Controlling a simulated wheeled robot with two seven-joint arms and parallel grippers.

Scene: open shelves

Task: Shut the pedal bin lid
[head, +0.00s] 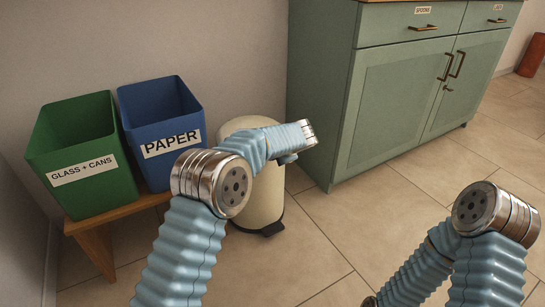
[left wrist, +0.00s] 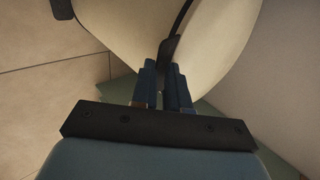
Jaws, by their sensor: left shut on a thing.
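The cream pedal bin (head: 262,205) stands on the floor left of the green cabinet, with my left arm across its upper part. Its dark foot shows at the bottom front in the head view. In the left wrist view the bin's cream surface (left wrist: 125,40) fills the upper middle, with a dark seam between two cream parts. My left gripper (left wrist: 164,72) is shut on a dark tab (left wrist: 169,50) at that seam. In the head view my arm hides the lid edge and the fingers, so I cannot tell how far the lid is open.
A green bin (head: 75,150) labelled GLASS + CANS and a blue bin (head: 160,120) labelled PAPER stand on a wooden bench (head: 97,250) at left. The green cabinet (head: 395,110) stands close on the right. The tiled floor (head: 335,230) in front is clear.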

